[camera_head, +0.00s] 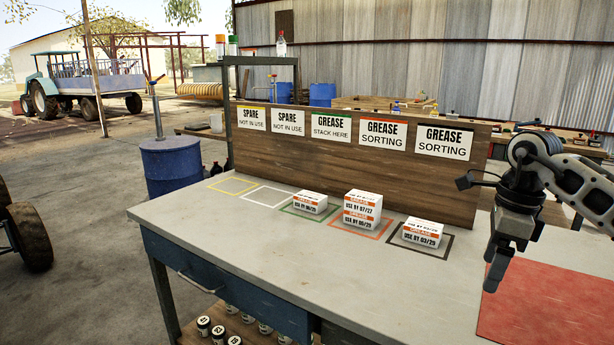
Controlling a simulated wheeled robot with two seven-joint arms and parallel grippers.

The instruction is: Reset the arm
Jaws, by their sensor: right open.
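My right gripper (496,270) hangs at the right, pointing down above the right part of the workbench (300,265). It is open, and nothing shows between its fingers. It is to the right of the grease boxes and apart from them. One grease box (311,202) sits in the green outlined square. Two grease boxes (362,210) stand stacked in the red-orange outlined square. One grease box (422,233) sits in the black outlined square. My left gripper is not in view.
A red mat (560,305) lies on the bench at the right. The yellow (232,185) and white (267,196) outlined squares are empty. A wooden board (300,155) with labels stands along the bench's back edge. The bench's front left top is clear.

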